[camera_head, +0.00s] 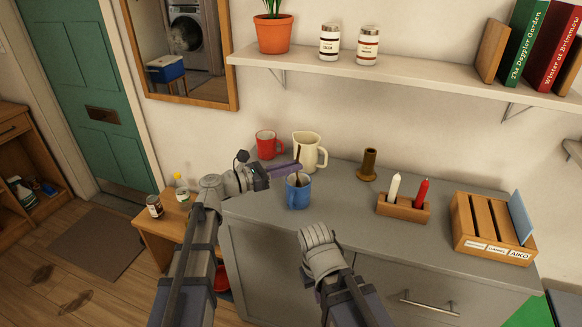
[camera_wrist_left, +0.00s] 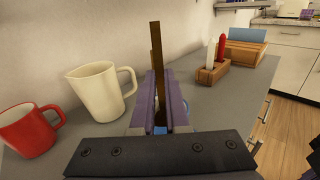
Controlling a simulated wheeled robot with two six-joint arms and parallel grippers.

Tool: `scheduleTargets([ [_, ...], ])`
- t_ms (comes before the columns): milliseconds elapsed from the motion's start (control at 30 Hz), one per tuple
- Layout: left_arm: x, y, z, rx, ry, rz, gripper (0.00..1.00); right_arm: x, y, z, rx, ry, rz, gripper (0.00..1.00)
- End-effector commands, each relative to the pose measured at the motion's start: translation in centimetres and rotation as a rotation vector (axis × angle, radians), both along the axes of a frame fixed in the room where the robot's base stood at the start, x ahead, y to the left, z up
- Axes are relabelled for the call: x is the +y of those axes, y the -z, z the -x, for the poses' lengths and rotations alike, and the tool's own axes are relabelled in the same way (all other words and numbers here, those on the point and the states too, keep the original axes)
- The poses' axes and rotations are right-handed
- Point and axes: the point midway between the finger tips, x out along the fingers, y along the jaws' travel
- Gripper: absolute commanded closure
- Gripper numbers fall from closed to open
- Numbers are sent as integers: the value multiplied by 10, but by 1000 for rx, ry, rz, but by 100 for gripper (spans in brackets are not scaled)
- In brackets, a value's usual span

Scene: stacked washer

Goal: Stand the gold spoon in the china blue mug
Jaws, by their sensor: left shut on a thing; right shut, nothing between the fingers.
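The china blue mug (camera_head: 298,196) stands upright on the grey counter, its handle toward the front. My left gripper (camera_head: 292,168) is just above the mug, shut on the gold spoon (camera_head: 298,155). The spoon looks dark brown-gold and is held nearly upright. In the left wrist view the spoon (camera_wrist_left: 156,60) rises between the purple fingers (camera_wrist_left: 160,112), and only bits of blue mug show behind them. The spoon's lower end seems at or inside the mug's mouth; whether it touches the bottom is hidden. My right gripper (camera_head: 317,237) is shut and empty, in front of the mug.
A red mug (camera_head: 267,144) and a cream pitcher (camera_head: 309,150) stand close behind the blue mug. A brown candlestick (camera_head: 368,165), a wooden candle holder (camera_head: 403,208) and a wooden file box (camera_head: 490,229) stand to the right. A shelf (camera_head: 400,74) hangs above.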

Motion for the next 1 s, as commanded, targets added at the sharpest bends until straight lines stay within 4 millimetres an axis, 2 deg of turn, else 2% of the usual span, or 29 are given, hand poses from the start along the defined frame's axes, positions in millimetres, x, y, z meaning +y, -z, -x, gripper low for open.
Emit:
scheduleTargets([
  [33, 0, 0, 0, 0, 0, 0, 100, 0, 0, 0, 0, 0, 0, 100],
  [67, 0, 0, 0, 0, 0, 0, 85, 0, 0, 0, 0, 0, 0, 100],
  [100, 0, 0, 0, 0, 0, 0, 81, 0, 0, 0, 0, 0, 0, 100],
  [367, 0, 0, 0, 0, 0, 0, 53, 0, 0, 0, 0, 0, 0, 100],
  [667, 4, 0, 2, 0, -1, 0, 53, 0, 0, 0, 0, 0, 0, 100],
  [1000, 50, 0, 26, 0, -3, 0, 53, 0, 0, 0, 0, 0, 0, 100],
])
